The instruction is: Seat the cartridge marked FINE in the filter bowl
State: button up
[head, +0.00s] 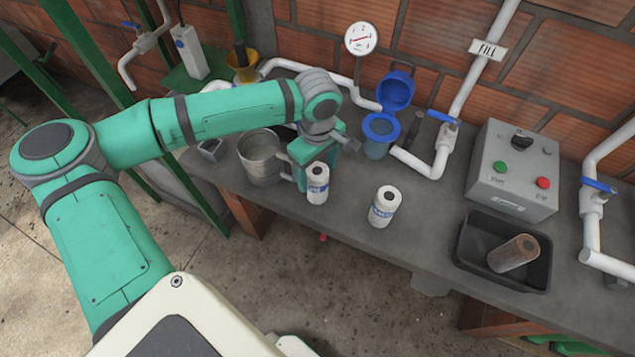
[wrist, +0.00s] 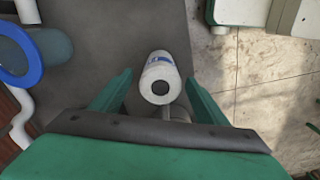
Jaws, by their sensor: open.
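Two white cylindrical cartridges with blue lettering stand upright on the bench: the left cartridge (head: 317,184) and the right cartridge (head: 384,207). I cannot read which is marked FINE. My gripper (wrist: 160,92) is open, with its green fingers on either side of the left cartridge, which also shows in the wrist view (wrist: 157,70); gaps show on both sides. In the head view the gripper partly blends behind this cartridge. The filter bowl (head: 378,149), with a blue rim and raised blue lid (head: 396,90), stands behind the cartridges. It shows at left in the wrist view (wrist: 55,46).
A metal pitcher (head: 257,160) stands left of my gripper. White pipes (head: 418,163) with a blue valve handle (head: 441,116) run beside the bowl. A control box (head: 512,172) and a black tray (head: 476,260) holding a brown cartridge (head: 514,254) are at right.

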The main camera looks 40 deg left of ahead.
jog(key=c, duration=1.5)
jog(key=shift+o, duration=0.2)
jog(key=shift+r, duration=0.1)
